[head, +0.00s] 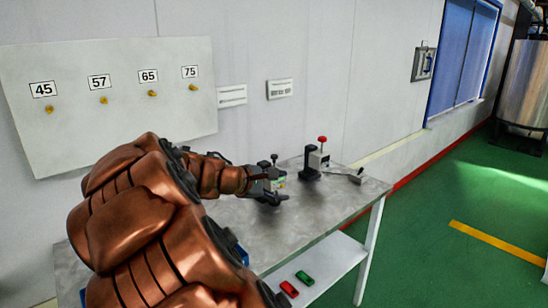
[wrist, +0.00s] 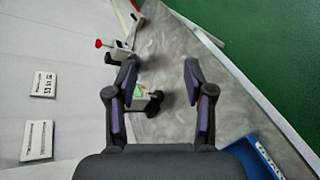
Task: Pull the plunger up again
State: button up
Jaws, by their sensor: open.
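A small pale device with a coloured label (head: 276,184) and a black-knobbed plunger (head: 274,158) stands on the grey table (head: 325,212). My gripper (head: 262,178) is at this device, at the end of my copper arm; the head view partly hides its fingers. In the wrist view, my gripper (wrist: 159,64) is open, with its fingers apart. The labelled device (wrist: 141,100) shows beside the left finger, partly covered by it, and its black knob (wrist: 155,94) lies between the fingers. Whether a finger touches it, I cannot tell.
A second device with a red knob (head: 322,139) stands farther back on the table, also in the wrist view (wrist: 98,43). A blue crate (wrist: 255,158) is at lower right there. A wall board (head: 120,125) carries numbered pegs. Red (head: 289,288) and green (head: 305,278) pieces lie on the lower shelf.

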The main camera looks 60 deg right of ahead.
aim_at(272, 157)
jog(key=shift+w+d+f+n+t+h+p, duration=0.3)
jog(key=shift+w+d+f+n+t+h, duration=0.7)
jog(key=shift+w+d+n, duration=2.55)
jog(key=shift+w+d+f+n+t+h+p, duration=0.3)
jog(key=shift+w+d+f+n+t+h, duration=1.1)
jog(key=shift+w+d, duration=2.45)
jog(key=shift+w+d+f+n+t+h+p, duration=0.3)
jog(key=shift+w+d+f+n+t, duration=0.55)
jog(key=shift+w+d+n, duration=3)
jog(key=shift+m, duration=0.8)
jog(key=s+d, duration=0.2)
jog(key=d, duration=0.1)
jog(key=shift+s+d, duration=0.15)
jog(key=shift+s, duration=0.1)
jog(key=shift+d+f+p, duration=0.1)
jog(key=shift+d+p, duration=0.25)
jog(key=shift+d, duration=0.35)
grip_shut()
